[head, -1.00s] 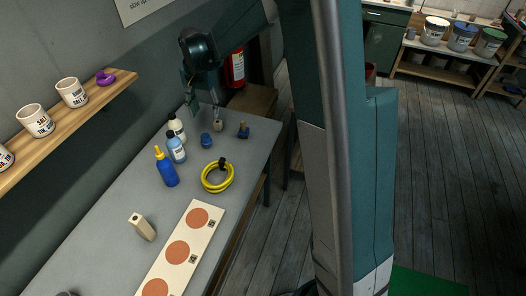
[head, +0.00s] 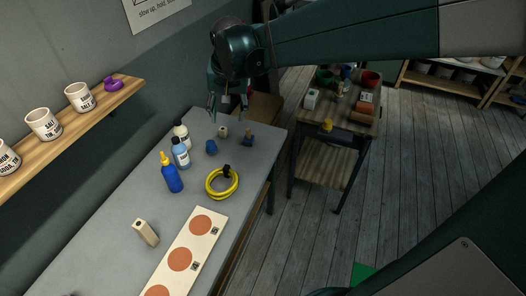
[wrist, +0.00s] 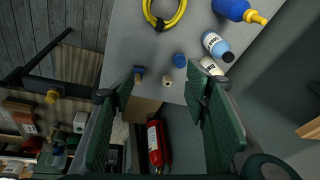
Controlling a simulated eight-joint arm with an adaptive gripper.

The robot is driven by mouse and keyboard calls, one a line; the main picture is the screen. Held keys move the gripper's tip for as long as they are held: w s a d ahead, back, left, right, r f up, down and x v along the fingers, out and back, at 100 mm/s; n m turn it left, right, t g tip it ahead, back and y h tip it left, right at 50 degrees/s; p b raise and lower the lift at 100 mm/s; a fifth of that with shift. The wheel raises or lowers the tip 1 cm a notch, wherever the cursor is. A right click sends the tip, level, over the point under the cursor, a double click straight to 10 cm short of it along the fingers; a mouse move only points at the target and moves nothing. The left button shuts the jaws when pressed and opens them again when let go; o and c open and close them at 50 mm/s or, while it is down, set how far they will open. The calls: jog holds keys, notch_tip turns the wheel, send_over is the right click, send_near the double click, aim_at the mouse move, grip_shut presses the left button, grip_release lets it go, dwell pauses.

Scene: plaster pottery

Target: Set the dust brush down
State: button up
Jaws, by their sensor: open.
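My gripper (head: 226,110) is open and empty above the far end of the grey table (head: 112,222). Its two green fingers stand wide apart in the wrist view (wrist: 163,88). A small blue piece with a wooden handle (head: 248,138), which looks like the dust brush, stands at the table's far right corner. In the wrist view, the brush (wrist: 139,72) shows near the left fingertip; I cannot tell the depth between them. A small beige pot (head: 223,131) and a blue jar (head: 211,148) stand close to it.
Several bottles (head: 173,180) stand along the wall side. A yellow coil (head: 221,184), a board with orange discs (head: 180,258) and a beige block (head: 145,232) lie nearer. A wall shelf (head: 60,133) holds cups. A loaded cart (head: 322,150) stands beyond the table's right edge.

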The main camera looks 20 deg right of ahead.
jog(key=s+d+n+t, duration=0.1)
jog(key=s+n+t, duration=0.1)
jog(key=s, duration=1)
jog(key=s+d+n+t, duration=0.1)
jog(key=s+d+n, duration=0.1)
jog(key=s, duration=1)
jog(key=shift+s+d+n+t, duration=0.3)
jog(key=shift+s+n+t, duration=0.05)
jog(key=shift+n+t, duration=0.05)
